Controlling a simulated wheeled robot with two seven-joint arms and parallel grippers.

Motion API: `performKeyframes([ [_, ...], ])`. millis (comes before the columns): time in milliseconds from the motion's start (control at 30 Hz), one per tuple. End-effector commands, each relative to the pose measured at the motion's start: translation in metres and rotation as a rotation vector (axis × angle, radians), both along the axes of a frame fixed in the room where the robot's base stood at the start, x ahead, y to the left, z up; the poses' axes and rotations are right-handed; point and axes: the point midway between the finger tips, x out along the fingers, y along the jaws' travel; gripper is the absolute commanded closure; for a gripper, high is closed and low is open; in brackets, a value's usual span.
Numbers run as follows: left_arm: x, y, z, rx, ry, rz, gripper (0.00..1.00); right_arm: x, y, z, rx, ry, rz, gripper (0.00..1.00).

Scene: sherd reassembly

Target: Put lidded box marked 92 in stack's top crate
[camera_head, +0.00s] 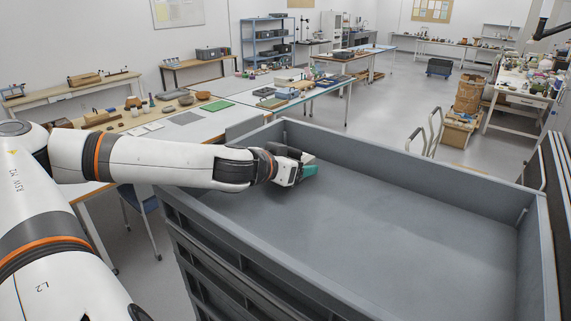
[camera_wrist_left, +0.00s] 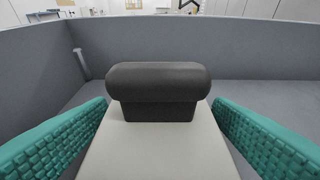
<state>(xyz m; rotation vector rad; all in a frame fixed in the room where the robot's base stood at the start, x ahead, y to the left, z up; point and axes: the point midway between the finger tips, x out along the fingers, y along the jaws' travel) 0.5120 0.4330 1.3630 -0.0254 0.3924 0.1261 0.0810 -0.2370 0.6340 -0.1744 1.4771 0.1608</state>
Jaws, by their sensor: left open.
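The stack's top crate (camera_head: 400,164) is a large, deep grey crate in the head view; its wall (camera_wrist_left: 245,48) also fills the back of the left wrist view. My left gripper (camera_head: 309,171) reaches inside the crate near its far left corner. In the left wrist view a pale grey lid (camera_wrist_left: 160,152) with a black rounded handle (camera_wrist_left: 158,80) lies between the teal fingers of my left gripper (camera_wrist_left: 158,108). The fingers are open, apart from the handle on both sides. No number shows, and the box's body is hidden. My right gripper is out of view.
The crate floor (camera_head: 400,235) is bare and clear to the right. More grey crates are stacked below. A long worktable (camera_head: 212,122) with papers and a green mat stands behind left. A metal-framed cart handle (camera_head: 436,130) stands beyond the crate's far wall.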

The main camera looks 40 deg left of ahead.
Motion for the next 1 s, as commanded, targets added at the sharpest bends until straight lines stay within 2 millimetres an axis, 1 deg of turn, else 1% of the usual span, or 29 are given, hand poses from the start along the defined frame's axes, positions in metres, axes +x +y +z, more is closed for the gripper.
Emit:
performKeyframes([
  [167, -0.011, -0.002, 0.004, 0.006, -0.003, -0.003, 0.25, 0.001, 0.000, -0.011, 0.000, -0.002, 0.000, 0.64],
  [267, -0.024, -0.002, 0.008, 0.007, -0.004, 0.000, 0.25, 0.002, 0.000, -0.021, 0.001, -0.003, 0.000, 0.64],
  [400, -0.046, -0.005, 0.017, 0.007, -0.005, 0.002, 0.25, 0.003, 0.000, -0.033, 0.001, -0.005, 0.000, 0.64],
  [533, -0.068, -0.008, 0.026, 0.006, -0.004, 0.003, 0.25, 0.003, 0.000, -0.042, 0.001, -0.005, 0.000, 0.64],
  [700, -0.091, -0.011, 0.037, 0.003, -0.004, 0.003, 0.25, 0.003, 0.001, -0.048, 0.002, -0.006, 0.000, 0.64],
  [800, -0.100, -0.012, 0.042, 0.003, -0.002, 0.001, 0.25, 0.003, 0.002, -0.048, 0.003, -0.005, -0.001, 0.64],
  [1000, -0.110, -0.014, 0.046, 0.001, -0.001, 0.000, 0.25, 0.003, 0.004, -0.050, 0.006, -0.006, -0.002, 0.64],
])
